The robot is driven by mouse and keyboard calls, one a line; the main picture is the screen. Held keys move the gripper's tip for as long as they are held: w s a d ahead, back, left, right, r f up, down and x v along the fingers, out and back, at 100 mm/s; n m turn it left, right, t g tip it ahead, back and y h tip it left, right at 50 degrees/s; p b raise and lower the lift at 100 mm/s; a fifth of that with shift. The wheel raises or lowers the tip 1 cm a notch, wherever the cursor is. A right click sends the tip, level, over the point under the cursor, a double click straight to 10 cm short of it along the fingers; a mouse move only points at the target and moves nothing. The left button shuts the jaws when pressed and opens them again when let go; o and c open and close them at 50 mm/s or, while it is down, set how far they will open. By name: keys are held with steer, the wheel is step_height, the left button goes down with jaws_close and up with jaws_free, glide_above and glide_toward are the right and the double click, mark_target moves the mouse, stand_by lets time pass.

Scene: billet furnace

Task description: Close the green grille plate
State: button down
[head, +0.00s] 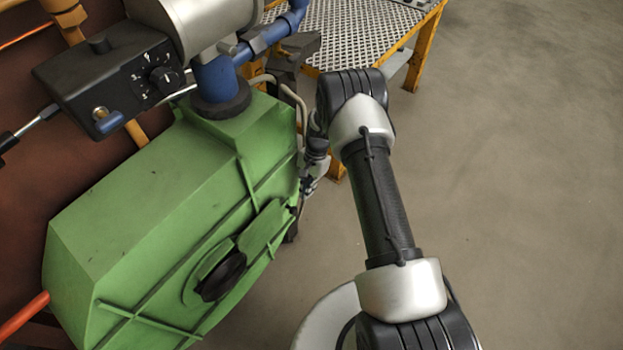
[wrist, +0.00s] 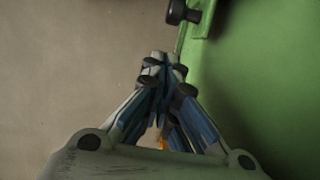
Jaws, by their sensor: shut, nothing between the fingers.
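A green housing (head: 140,220) fills the left of the head view. On its front face are a round dark opening (head: 222,276) with a green rim and a flat green plate (head: 266,228) beside it, up and to the right. I cannot tell for sure whether this is the grille plate, or how far it stands open. My gripper (wrist: 163,68) is shut and empty, its fingertips together. In the wrist view it is just left of a green surface (wrist: 265,80) with a black knob (wrist: 178,12) at the top. In the head view my arm partly hides the gripper at the housing's right edge.
A black control box (head: 110,82) with a dial and a blue pipe (head: 215,80) stand above the housing. A yellow-framed table (head: 345,30) with a perforated top is behind my arm. The grey floor (head: 530,190) on the right is clear.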

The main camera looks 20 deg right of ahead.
steer(key=shift+s+a+f, duration=0.15)
steer(key=shift+s+a, duration=0.6)
steer(key=shift+a, duration=0.35)
steer(key=s+a+p, duration=0.1)
steer(key=s+a, duration=0.9)
steer(key=a, duration=0.4)
steer(key=shift+s+a, duration=0.2)
steer(key=shift+s, duration=0.05)
step_height(320, 180, up, 11)
steer(key=p, duration=0.4)
glide_above(276, 204)
steer(key=s, duration=0.4)
steer(key=shift+w+a+f, duration=0.1)
steer(key=shift+w+f, duration=0.05)
